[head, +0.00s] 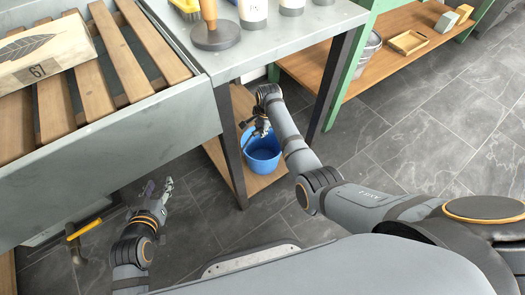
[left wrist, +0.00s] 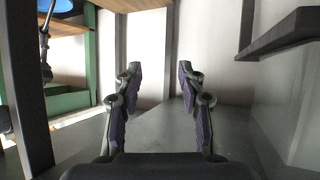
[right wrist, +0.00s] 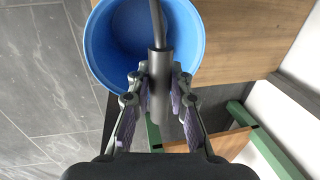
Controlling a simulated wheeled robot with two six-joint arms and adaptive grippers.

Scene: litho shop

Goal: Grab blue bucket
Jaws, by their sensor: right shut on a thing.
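The blue bucket (head: 262,158) stands on the low wooden shelf under the grey bench in the head view. In the right wrist view the bucket (right wrist: 105,45) is seen from above, with a dark handle grip (right wrist: 160,65) raised over it. My right gripper (right wrist: 159,82) is shut on that grip; in the head view it is above the bucket's rim (head: 258,128). My left gripper (head: 162,187) is open and empty, low over the floor left of the bench leg. Its parted fingers show in the left wrist view (left wrist: 160,75).
The grey bench (head: 290,30) with its dark legs stands over the low shelf (head: 222,150). A green-framed wooden shelf (head: 395,45) at the right holds a grey bucket (head: 368,52) and a wooden tray (head: 408,42). The tiled floor at right is clear.

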